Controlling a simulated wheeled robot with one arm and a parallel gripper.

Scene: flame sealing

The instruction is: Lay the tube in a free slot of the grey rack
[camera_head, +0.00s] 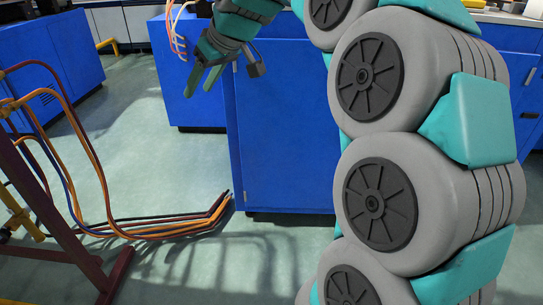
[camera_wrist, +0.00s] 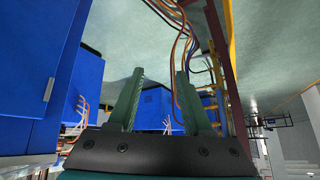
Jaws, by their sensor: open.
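My gripper (camera_head: 199,86) hangs at the top of the head view, in front of the blue cabinets, pointing down and to the left. Its two fingers are apart and nothing is between them. In the wrist view the gripper (camera_wrist: 159,76) also shows spread, empty fingers. I see neither the tube nor the grey rack in either view.
A dark red metal stand (camera_head: 62,222) with coloured hoses (camera_head: 165,231) is at the left. The hoses run along the floor to a blue cabinet (camera_head: 283,135). My arm covers much of the right side. Green floor (camera_head: 125,130) lies open between the stand and the cabinets.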

